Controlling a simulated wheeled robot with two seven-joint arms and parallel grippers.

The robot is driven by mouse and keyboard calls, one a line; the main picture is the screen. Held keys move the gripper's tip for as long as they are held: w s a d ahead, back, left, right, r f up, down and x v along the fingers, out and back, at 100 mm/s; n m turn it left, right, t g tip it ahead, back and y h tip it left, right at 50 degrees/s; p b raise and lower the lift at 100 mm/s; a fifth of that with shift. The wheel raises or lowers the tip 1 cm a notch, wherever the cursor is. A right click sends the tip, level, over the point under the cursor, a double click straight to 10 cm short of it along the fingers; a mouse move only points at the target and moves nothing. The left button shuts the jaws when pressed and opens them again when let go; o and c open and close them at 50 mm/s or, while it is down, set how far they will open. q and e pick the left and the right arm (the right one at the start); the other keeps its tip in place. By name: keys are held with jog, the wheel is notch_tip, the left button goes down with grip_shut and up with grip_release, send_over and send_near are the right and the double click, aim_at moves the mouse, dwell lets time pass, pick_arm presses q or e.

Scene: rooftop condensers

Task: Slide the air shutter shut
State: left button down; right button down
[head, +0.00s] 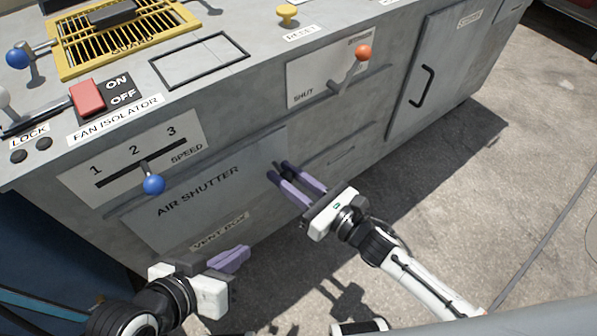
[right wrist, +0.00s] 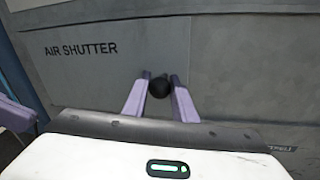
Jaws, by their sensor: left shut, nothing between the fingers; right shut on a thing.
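The air shutter (head: 165,228) is a flat grey panel marked AIR SHUTTER, low on the front of the grey cabinet. It also shows in the right wrist view (right wrist: 85,75). Its dark round knob (right wrist: 159,87) is near the panel's right edge. My right gripper (head: 279,171) is shut on this knob, with one purple finger on each side of it; the fingers partly hide it in the head view. My left gripper (head: 243,253) is shut and empty, low in front of the cabinet near the VENT BOX label (head: 220,231), apart from the shutter knob.
Above the shutter is a speed slider with a blue knob (head: 153,185). An orange-knobbed lever (head: 363,52) is up to the right. A red fan isolator switch (head: 87,97) and yellow guard (head: 125,38) are on top. Open concrete floor (head: 480,230) lies at right.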

pick_arm(q)
jog(key=shift+f, duration=0.1)
pick_arm(e)
jog(key=shift+s+a, duration=0.3)
jog(key=c, duration=1.5)
grip_release()
pick_arm(q)
jog(key=shift+w, duration=0.1)
pick_arm(e)
jog(key=shift+o, duration=0.2)
jog(key=shift+w, duration=0.1)
jog(key=shift+d, duration=0.1)
jog(key=shift+s+d, duration=0.2)
pick_arm(q)
jog(key=shift+s+a+f+g+y+p, duration=0.3)
jog(key=shift+a+f+y+p, duration=0.1)
jog(key=shift+a+f+p, duration=0.55)
pick_arm(e)
jog(key=v, duration=0.9)
jog(key=shift+s+d, duration=0.2)
jog(key=shift+s, duration=0.1)
pick_arm(q)
jog(key=shift+d+r, duration=0.25)
jog(key=shift+d, duration=0.05)
